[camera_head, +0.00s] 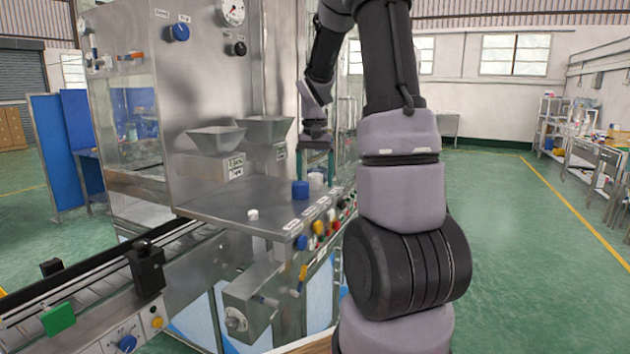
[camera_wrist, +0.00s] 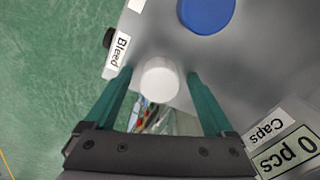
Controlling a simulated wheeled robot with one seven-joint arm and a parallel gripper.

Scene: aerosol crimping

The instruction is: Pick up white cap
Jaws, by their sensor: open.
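The white cap (camera_wrist: 160,80) shows in the wrist view as a round white top on the grey metal surface. My gripper (camera_wrist: 159,74) is open, with one green finger on each side of the cap and a visible gap to each. In the head view, my gripper (camera_head: 316,166) points down over the metal table behind a blue cap (camera_head: 300,190). A white piece (camera_head: 316,178) shows between the fingers there, partly hidden. I cannot tell the fingers' exact height against the cap.
The blue cap also shows in the wrist view (camera_wrist: 207,12), close to the white cap. A smaller white piece (camera_head: 253,214) stands on the metal table (camera_head: 230,203) at the left. Two metal hoppers (camera_head: 217,140) and (camera_head: 265,130) stand behind. Knobs line the table's front edge.

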